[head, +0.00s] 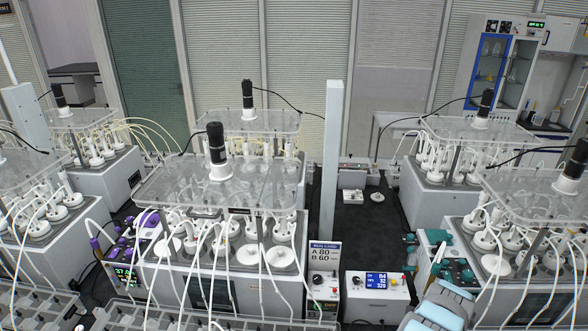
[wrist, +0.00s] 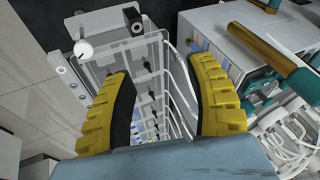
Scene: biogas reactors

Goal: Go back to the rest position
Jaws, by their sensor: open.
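My gripper (wrist: 163,68) shows in the wrist view with its two yellow ribbed fingers spread wide apart. Nothing is held between them. Behind the gap lies a grey rack-like unit (wrist: 98,62) with a row of dark fittings and pale tubes along it. I cannot tell how far the fingertips are from it. In the head view, part of my blue-grey arm shows at the bottom right, and the fingers are not visible there.
A white box (wrist: 245,50) with teal and brass-coloured fittings stands right of my fingers. In the head view, a reactor unit with a clear top plate (head: 165,190) stands near centre, beside a white post (head: 331,150) and a control box with a blue display (head: 377,297). Loose tubes hang in front.

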